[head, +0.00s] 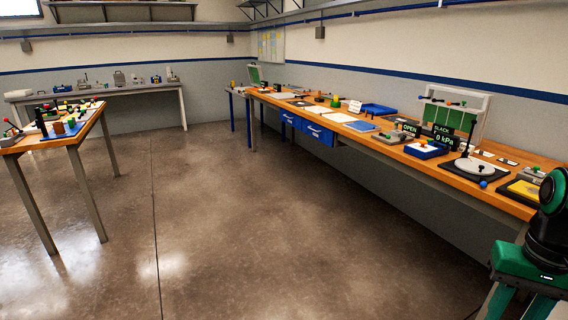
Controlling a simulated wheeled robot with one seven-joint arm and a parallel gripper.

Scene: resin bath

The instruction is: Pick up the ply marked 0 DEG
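No ply with a readable 0 DEG mark shows in the head view. Flat sheets lie on the long wooden bench (462,184) along the right wall: a pale sheet (338,117), a light blue sheet (362,126) and a whitish sheet (283,96). I cannot tell whether any of them is a ply. A small white sign (355,106) stands behind them, its text too small to read. Part of my green and black arm shows at the lower right edge. My gripper is outside the picture.
A cluttered table (80,136) stands left, another bench (100,90) at the back. The floor between is clear.

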